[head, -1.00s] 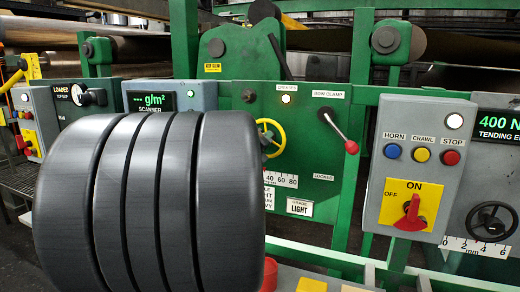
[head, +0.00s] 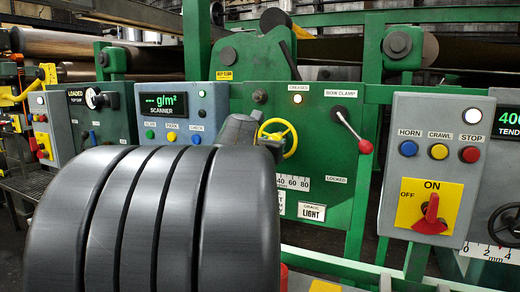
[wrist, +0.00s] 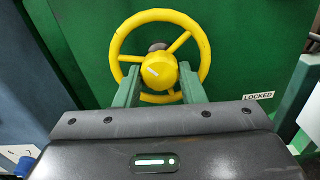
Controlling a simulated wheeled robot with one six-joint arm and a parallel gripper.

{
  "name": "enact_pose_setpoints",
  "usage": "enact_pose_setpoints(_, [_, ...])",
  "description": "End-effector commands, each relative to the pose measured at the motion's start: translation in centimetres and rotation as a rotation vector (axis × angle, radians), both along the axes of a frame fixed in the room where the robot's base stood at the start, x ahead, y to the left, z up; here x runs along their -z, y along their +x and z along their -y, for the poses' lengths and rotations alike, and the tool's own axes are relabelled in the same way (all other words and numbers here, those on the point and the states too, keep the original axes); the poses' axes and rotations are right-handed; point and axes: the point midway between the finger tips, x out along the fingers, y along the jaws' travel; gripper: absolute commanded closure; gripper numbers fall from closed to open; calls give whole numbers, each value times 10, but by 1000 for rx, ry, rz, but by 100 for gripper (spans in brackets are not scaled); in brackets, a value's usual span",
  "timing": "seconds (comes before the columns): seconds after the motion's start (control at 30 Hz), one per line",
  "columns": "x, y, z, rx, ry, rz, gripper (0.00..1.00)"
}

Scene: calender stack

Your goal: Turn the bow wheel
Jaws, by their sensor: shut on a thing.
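The bow wheel is a yellow three-spoke handwheel (head: 291,146) on the green panel, partly hidden in the head view by my gripper and arm. In the wrist view the wheel (wrist: 205,50) faces me, with a round yellow hub bearing a white mark. My gripper (wrist: 160,80) has its two fingers on either side of the hub, shut on the wheel. Its lower rim is partly hidden by the fingers. In the head view only the dark gripper body (head: 240,128) shows well; the fingertips are unclear.
A red-knobbed bow clamp lever (head: 365,147) stands right of the wheel, its knob above the LOCKED label. A scale (head: 293,182) sits below the wheel. The g/m² scanner box (head: 180,110) is left; a grey HORN, CRAWL, STOP box (head: 438,115) is right.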

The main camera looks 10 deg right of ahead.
Motion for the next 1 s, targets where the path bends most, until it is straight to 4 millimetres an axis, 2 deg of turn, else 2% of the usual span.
enact_pose_setpoints(0.03, [5,0,1,2,38,23,87])
enact_pose_setpoints(1.0, [4,1,-1,2,802,539,87])
